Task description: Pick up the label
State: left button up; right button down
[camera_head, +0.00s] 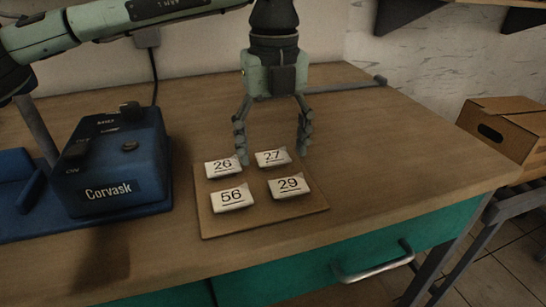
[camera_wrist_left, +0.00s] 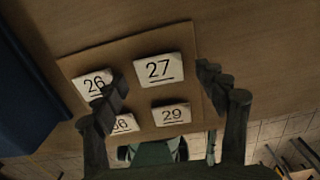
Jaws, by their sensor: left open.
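Several white number labels lie on a thin brown board (camera_head: 262,222): label 26 (camera_head: 223,168), label 27 (camera_head: 273,157), label 56 (camera_head: 232,196) and label 29 (camera_head: 289,185). My left gripper (camera_head: 272,150) points down over the back of the board, open and empty, with label 27 roughly between its fingers. In the left wrist view, label 27 (camera_wrist_left: 158,69) and label 29 (camera_wrist_left: 171,114) show between the fingers (camera_wrist_left: 162,98). The left finger there partly covers labels 26 (camera_wrist_left: 95,85) and 56 (camera_wrist_left: 124,122). My right gripper is not in view.
A blue Corvask machine (camera_head: 110,160) with knobs stands left of the board on the wooden table (camera_head: 390,150). The table is clear right of the board. A green drawer (camera_head: 330,268) with a metal handle is below the front edge. A cardboard box (camera_head: 505,128) stands at the far right.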

pick_arm(q)
jog(key=shift+f, duration=0.2)
jog(key=shift+c, duration=0.3)
jog(key=c, duration=0.7)
